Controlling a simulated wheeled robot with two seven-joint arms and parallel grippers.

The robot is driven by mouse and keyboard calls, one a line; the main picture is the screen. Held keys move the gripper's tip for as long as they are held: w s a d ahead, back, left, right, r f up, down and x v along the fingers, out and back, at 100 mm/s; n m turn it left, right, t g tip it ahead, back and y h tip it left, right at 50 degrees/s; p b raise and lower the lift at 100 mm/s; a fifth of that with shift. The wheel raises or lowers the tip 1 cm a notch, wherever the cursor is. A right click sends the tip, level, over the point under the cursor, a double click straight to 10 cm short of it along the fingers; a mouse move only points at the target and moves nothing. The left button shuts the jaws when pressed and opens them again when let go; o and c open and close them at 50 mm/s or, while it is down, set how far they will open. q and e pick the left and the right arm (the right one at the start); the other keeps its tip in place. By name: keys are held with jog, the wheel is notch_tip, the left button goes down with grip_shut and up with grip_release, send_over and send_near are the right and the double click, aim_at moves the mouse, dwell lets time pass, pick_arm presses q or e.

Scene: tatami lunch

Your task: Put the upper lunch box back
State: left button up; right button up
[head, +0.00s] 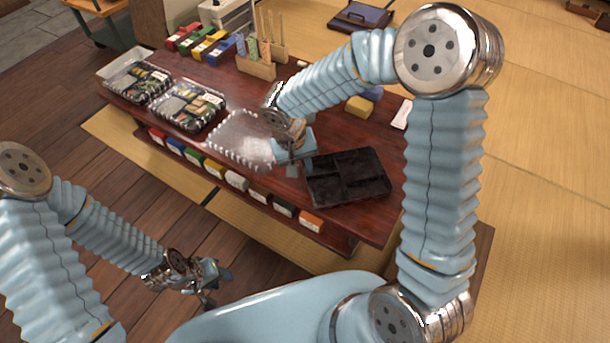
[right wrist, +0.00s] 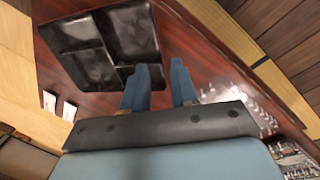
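Two filled lunch boxes with clear tops, a left one (head: 146,82) and one to its right (head: 188,105), stand on the left part of the low wooden table. I cannot tell which is the upper lunch box. An empty black box with compartments (head: 347,177) lies at the table's right end; it also shows in the right wrist view (right wrist: 97,47). A clear lid or tray (head: 240,138) lies left of it. My right gripper (head: 293,166) is between these two, its fingers (right wrist: 164,72) apart with nothing between them. My left gripper (head: 212,284) hangs low, off the table; its fingers are too small to judge.
Coloured small boxes (head: 205,45) and a wooden holder with sticks (head: 257,68) stand along the far edge. Several coloured boxes (head: 213,173) sit on a shelf below the near edge. A yellow block (head: 360,107) and white card (head: 402,114) lie at the far right.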

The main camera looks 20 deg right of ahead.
jog(key=shift+a+r, duration=0.15)
jog(key=shift+r, duration=0.75)
jog(key=shift+a+r, duration=0.15)
jog(key=shift+r, duration=0.7)
